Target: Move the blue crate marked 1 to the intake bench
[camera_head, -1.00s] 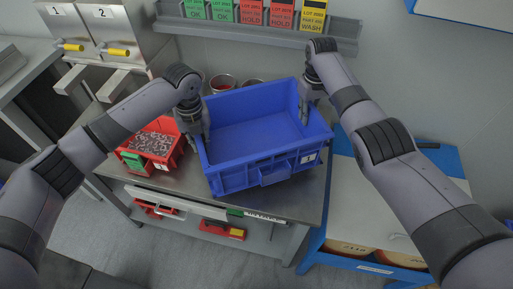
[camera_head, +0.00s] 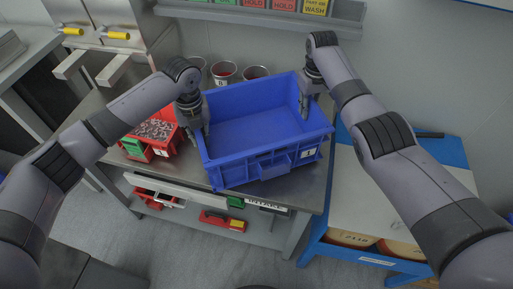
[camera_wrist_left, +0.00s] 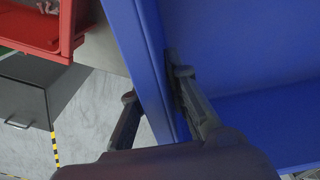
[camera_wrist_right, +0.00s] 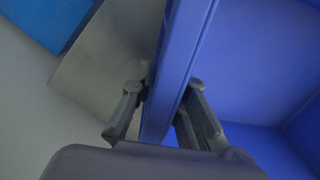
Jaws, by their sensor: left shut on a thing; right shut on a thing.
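The blue crate (camera_head: 262,160) marked 1 is empty and sits over the steel intake bench (camera_head: 310,192), whose front bears an INTAKE label. I cannot tell whether its base touches the bench top. My left gripper (camera_head: 200,128) is shut on its left wall; in the left wrist view one finger is inside and one outside the wall (camera_wrist_left: 150,60). My right gripper (camera_head: 306,108) is shut on its right wall, which also runs between the fingers in the right wrist view (camera_wrist_right: 178,70).
A red bin (camera_head: 152,137) of small metal parts stands close to the crate's left side. Several cups (camera_head: 223,72) stand behind it. A blue-framed table (camera_head: 350,195) is at the right. A rack of coloured lot cards (camera_head: 262,15) hangs on the back wall.

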